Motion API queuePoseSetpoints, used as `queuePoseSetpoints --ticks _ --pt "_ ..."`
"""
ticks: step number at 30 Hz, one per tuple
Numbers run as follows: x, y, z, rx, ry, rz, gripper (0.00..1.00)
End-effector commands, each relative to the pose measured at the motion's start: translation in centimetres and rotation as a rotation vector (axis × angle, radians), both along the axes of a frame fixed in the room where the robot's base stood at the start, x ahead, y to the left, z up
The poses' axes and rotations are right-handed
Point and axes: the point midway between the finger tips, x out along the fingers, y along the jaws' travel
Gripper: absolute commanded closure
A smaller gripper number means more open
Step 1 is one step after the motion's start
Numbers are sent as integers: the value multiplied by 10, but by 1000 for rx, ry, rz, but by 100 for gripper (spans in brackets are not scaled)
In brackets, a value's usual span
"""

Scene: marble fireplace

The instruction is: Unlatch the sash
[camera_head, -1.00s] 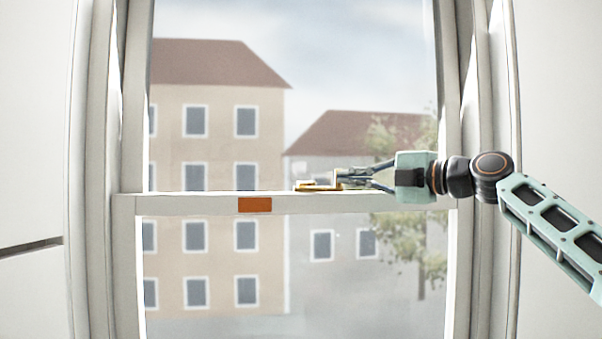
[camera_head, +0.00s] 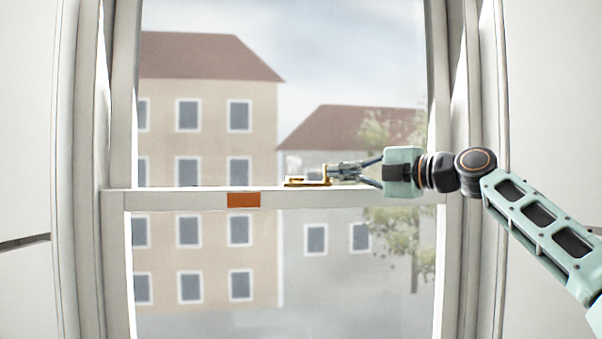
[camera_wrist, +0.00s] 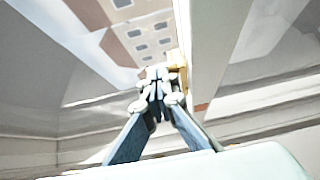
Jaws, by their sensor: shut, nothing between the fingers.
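A brass sash latch (camera_head: 305,181) sits on top of the white meeting rail (camera_head: 165,200) of the window. My gripper (camera_head: 332,172) reaches in from the right just above the rail, its fingertips at the right end of the latch. Its fingers are shut with nothing between them. In the wrist view the closed fingertips (camera_wrist: 158,80) are beside a brass part of the latch (camera_wrist: 178,66), which they partly hide. I cannot tell whether they touch it.
An orange-brown rectangle (camera_head: 243,200) marks the front of the rail, left of the latch. White window frame sides (camera_head: 122,100) stand at left and right. Buildings show behind the glass. The rail's left part is clear.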

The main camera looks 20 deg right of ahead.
Motion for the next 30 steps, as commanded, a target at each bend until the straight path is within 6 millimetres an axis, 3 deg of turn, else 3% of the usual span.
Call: queuePoseSetpoints --ticks 5,18,30 --pt "-13 -10 -1 1 0 -4 100" --pt "-88 -55 1 2 -3 -2 100" --pt "-105 -64 1 1 0 0 100"
